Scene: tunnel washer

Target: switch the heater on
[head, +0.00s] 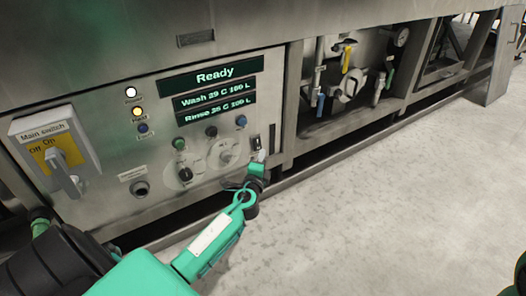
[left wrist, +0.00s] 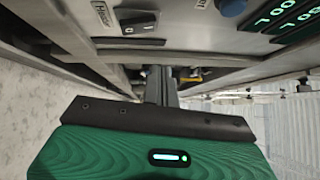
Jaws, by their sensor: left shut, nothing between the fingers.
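The heater switch (head: 257,143) is a small black rocker with a light part, at the lower right corner of the control panel (head: 110,92). In the left wrist view the heater rocker (left wrist: 138,25) shows close up beside its label, with marks on its face; which side is pressed I cannot tell for sure. My left gripper (head: 257,162) is shut and empty, just below the switch in the head view. In the left wrist view its fingers (left wrist: 161,86) point along the panel, apart from the rocker in the picture.
The panel has a main switch (head: 64,170), several knobs and lamps, and a display (head: 215,77) reading Ready. To the right is an open bay with pipes and valves (head: 348,80). The pale floor (head: 400,190) in front is clear.

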